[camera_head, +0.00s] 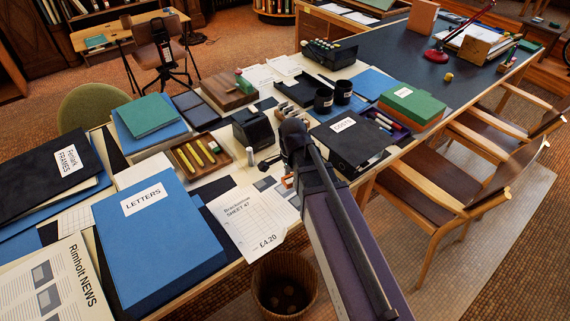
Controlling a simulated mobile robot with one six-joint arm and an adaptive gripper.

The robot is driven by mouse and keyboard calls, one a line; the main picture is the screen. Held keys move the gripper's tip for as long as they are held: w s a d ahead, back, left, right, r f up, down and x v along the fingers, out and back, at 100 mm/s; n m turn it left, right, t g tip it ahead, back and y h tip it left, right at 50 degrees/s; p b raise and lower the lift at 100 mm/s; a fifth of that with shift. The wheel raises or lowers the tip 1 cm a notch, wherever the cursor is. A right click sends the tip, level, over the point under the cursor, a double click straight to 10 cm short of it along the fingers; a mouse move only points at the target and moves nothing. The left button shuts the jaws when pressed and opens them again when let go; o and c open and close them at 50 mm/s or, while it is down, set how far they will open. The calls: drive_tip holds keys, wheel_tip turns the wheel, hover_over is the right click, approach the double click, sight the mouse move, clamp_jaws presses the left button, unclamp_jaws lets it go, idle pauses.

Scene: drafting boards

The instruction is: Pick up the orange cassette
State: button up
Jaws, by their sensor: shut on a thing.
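A small orange piece with a pale part, which looks like the orange cassette (288,181), shows at the left side of my gripper, just above the desk. My gripper (291,168) is at the front part of the desk and is shut on it. My dark wrist and arm cover most of the gripper, so the fingertips and much of the cassette are hidden. I cannot tell whether the cassette still touches the desk.
A black binder (351,142) lies close to the right. A black tape dispenser (253,128) and a wooden tray with yellow items (198,153) stand to the left. A paper sheet (247,222) and blue LETTERS box (158,235) are nearer. A wicker bin (284,288) stands below the desk edge.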

drive_tip(key=s, duration=0.1)
drive_tip(key=s+d, duration=0.1)
drive_tip(key=s, duration=0.3)
drive_tip(key=shift+s+d+r, duration=0.15)
drive_tip(key=shift+s+r, duration=0.1)
idle(0.4)
